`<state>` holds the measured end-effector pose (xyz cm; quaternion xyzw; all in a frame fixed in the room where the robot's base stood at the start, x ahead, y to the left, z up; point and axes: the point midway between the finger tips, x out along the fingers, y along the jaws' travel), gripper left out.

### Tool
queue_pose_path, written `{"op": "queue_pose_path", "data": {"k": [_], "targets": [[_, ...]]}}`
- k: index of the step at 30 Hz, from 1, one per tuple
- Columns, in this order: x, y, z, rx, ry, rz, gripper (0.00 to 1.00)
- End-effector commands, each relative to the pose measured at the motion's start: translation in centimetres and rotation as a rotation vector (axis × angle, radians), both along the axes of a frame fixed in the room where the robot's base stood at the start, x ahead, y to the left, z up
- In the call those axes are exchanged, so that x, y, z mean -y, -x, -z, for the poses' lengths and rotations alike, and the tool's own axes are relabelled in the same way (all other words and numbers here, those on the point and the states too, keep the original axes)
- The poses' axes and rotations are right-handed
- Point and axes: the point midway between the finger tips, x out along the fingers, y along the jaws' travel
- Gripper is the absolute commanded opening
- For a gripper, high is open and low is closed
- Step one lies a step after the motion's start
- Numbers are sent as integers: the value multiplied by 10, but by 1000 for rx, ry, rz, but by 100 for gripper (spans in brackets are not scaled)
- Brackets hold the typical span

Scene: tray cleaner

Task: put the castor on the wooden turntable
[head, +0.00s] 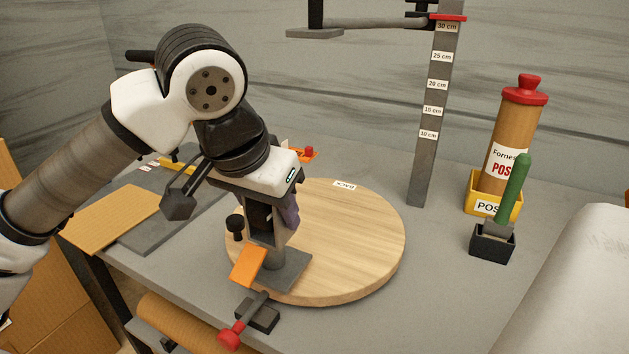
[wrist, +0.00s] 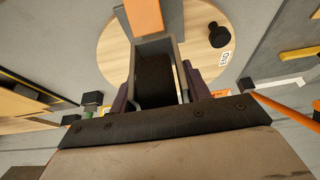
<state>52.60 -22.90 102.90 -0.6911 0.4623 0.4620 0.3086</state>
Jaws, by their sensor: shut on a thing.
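The castor has a grey fork, a black wheel, a flat grey plate and an orange tab. In the head view the castor (head: 287,268) hangs plate down below my gripper (head: 275,212), over the near part of the wooden turntable (head: 360,240). My gripper's purple fingers are shut on the castor from both sides, seen in the wrist view with the castor's black wheel (wrist: 156,78) between them. I cannot tell whether the plate touches the turntable. The turntable is a round pale board with a label at its back, partly hidden by my arm.
A black knob (head: 236,224) stands at the turntable's left. A red-tipped clamp (head: 240,325) sits at the table's front edge. To the right are a height post (head: 433,120), a postal tube in a yellow holder (head: 510,145), and a green-handled tool in a black block (head: 493,243).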

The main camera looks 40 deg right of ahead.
Motion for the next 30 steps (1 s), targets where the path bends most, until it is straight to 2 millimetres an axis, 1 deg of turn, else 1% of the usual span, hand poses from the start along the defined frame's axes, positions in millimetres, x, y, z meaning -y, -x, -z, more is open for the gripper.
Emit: {"op": "queue_pose_path", "data": {"k": [1,6,10,13,20,26,27,28,30], "targets": [[13,-4,-3,-1,2,3,0],[53,-20,-3,-1,2,2,0],[77,-30,-3,0,1,2,0],[88,-36,-2,0,3,0,0],[100,-41,-2,0,2,0,0],[129,-52,-3,-1,2,2,0],[132,-54,1,-2,2,1,0],[131,-54,7,-2,2,1,0],[130,-53,13,0,1,0,0]]}}
